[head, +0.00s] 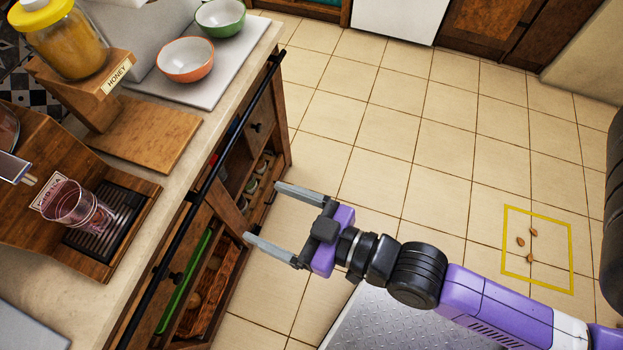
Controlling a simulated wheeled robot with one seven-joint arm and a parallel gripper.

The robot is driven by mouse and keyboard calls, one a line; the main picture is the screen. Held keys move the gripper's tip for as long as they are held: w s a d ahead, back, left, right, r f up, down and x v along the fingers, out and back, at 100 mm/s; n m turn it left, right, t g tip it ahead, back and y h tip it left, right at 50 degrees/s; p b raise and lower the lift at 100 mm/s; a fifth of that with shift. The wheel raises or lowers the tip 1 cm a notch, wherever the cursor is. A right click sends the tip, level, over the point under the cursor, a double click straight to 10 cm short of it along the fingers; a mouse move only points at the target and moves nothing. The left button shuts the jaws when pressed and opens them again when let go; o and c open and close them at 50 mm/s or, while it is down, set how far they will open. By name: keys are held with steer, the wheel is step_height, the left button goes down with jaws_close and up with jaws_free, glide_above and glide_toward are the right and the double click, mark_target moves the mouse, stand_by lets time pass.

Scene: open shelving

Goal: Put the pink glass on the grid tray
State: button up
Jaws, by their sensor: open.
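The pink glass (77,206) is see-through and stands at the left on the counter, inside a wooden stand. It appears to rest on the dark grid tray (117,208), a black ribbed plate set in the stand's wooden base. The glass looks tilted in this steep view, so I cannot tell if it is fully upright. My gripper (262,212) is open and empty. It is to the right of the glass, beyond the counter's front edge, with its fingers pointing left. It is well apart from both.
A honey jar (65,45) stands on a wooden stand (140,135) behind. An orange bowl (186,61) and a green bowl (220,17) are on a pale board. A black rail (215,175) runs along the counter front. The tiled floor is mostly clear, except nuts in a yellow frame (538,249).

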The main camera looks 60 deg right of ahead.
steer(key=s+d+r+h, duration=0.1)
steer(key=s+d, duration=0.1)
steer(key=s, duration=0.5)
steer(key=s+d+r+m+g+h, duration=0.1)
steer(key=s+d, duration=0.2)
steer(key=s, duration=0.3)
steer(key=shift+s+d+r+h, duration=0.15)
steer(key=shift+s+d+h, duration=0.15)
steer(key=shift+s, duration=0.1)
stand_by(0.7)
